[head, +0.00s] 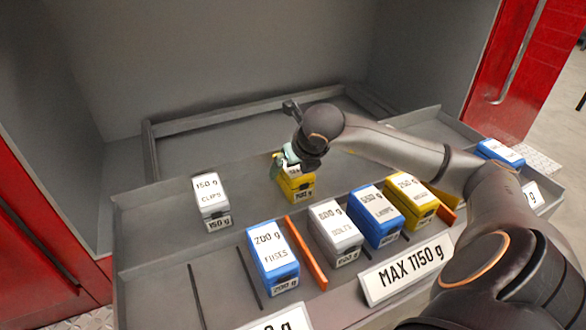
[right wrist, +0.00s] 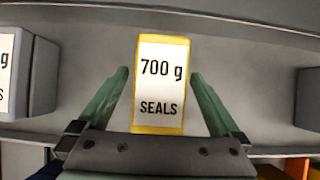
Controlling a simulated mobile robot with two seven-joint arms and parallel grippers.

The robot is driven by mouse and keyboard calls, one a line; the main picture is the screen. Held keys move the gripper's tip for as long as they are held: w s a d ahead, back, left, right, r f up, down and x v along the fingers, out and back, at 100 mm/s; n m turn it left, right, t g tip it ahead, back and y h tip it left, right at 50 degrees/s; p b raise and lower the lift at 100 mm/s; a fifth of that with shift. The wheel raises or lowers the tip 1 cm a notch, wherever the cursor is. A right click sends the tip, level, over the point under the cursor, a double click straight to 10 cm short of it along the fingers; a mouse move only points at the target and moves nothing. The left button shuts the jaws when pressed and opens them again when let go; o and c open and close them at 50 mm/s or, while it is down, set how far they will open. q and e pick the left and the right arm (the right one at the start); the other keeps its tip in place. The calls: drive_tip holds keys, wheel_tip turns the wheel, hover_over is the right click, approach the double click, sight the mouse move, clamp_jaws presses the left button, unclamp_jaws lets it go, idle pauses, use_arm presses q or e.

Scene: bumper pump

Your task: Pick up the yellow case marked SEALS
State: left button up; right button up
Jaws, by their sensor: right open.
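The yellow case marked SEALS (right wrist: 160,88) lies in the right wrist view with a white label reading 700 g. It sits between the two green fingers of my right gripper (right wrist: 160,95), with a gap on each side. In the head view the yellow case (head: 298,189) stands on the grey tray, its top partly hidden by my right gripper (head: 290,162). The right gripper is open around the case. My left gripper is not in view.
A white CLIPS case (head: 211,200) stands to the left. In front are a blue FUSES case (head: 273,258), a white BOLTS case (head: 335,232), a blue LAMPS case (head: 376,215) and another yellow case (head: 410,201). An orange divider (head: 305,253) lies between FUSES and BOLTS.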

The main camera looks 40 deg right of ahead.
drive_tip(key=shift+c, duration=0.2)
clamp_jaws()
idle(0.5)
drive_tip(key=shift+r, duration=0.15)
